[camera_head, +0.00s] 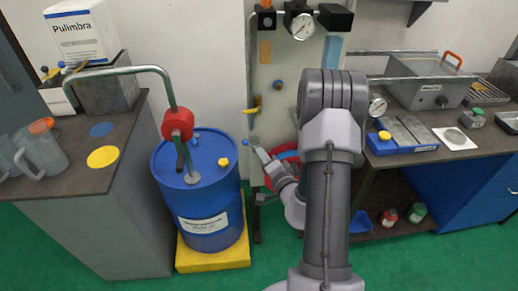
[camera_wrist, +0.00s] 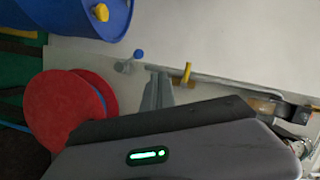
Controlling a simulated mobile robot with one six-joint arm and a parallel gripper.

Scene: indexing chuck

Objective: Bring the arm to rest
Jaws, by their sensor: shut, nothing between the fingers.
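My arm rises through the middle of the head view and bends down at its elbow. My gripper (camera_head: 262,155) is small there, in front of the pale panel between the blue drum and the right bench. In the wrist view my gripper (camera_wrist: 158,76) points up the picture, its fingers together with nothing between them. It appears apart from the valve fittings near it, though the exact gap is hard to tell. My forearm hides part of the panel and right bench.
A blue drum (camera_head: 212,220) with a red hand pump (camera_head: 178,124) stands on a yellow base (camera_head: 215,260) at left. A red round object (camera_head: 284,154) is behind my wrist. The panel (camera_head: 277,75) carries a gauge (camera_head: 303,27). Green floor (camera_head: 405,262) is clear at right front.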

